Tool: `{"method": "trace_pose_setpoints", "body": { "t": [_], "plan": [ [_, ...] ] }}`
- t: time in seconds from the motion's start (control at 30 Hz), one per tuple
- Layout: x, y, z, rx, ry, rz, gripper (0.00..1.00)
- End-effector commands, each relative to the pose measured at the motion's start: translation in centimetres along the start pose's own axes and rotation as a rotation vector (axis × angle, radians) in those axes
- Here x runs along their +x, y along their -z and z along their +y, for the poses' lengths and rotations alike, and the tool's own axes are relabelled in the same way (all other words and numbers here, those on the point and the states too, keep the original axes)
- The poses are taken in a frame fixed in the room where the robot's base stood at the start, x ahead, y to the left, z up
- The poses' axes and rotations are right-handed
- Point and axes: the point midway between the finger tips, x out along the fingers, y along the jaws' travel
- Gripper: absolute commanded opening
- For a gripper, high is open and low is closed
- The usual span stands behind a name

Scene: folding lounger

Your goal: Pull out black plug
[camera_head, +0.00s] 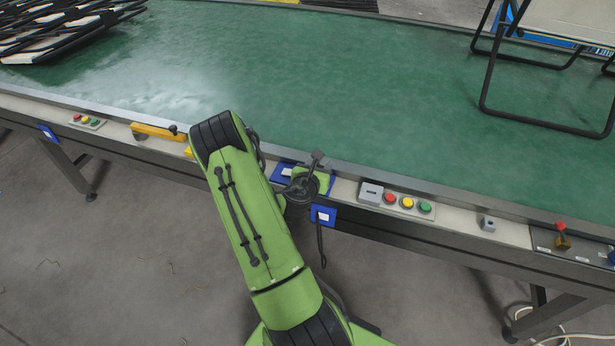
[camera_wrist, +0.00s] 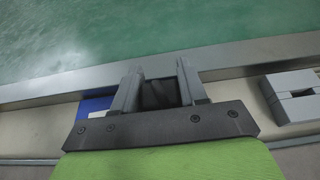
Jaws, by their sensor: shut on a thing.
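My gripper (camera_wrist: 158,80) shows in the wrist view with its two grey fingers around a small dark block, the black plug (camera_wrist: 158,94). The fingers are shut on it, and it sits just in front of the conveyor's metal edge rail. I cannot tell whether its far end is still seated in anything. In the head view my gripper (camera_head: 316,160) is over the conveyor's front ledge, and the plug is too small and covered to make out there.
A grey box (camera_head: 370,193) and red, yellow and green buttons (camera_head: 408,203) are right of my gripper. A red-topped lever (camera_head: 561,236) stands farther right. Blue label plates (camera_head: 323,217) are close by. Folded loungers (camera_head: 60,28) and an opened one (camera_head: 545,70) rest on the green belt (camera_head: 340,85).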

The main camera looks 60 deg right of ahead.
Motion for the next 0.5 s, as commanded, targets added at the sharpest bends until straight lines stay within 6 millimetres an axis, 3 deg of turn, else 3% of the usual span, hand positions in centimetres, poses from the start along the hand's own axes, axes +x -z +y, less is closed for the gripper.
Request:
{"method": "trace_pose_setpoints", "body": {
  "t": [0.5],
  "plan": [
    [-0.28, -0.8, 0.0, 0.0, 0.0, 0.0, 0.0]
  ]
}}
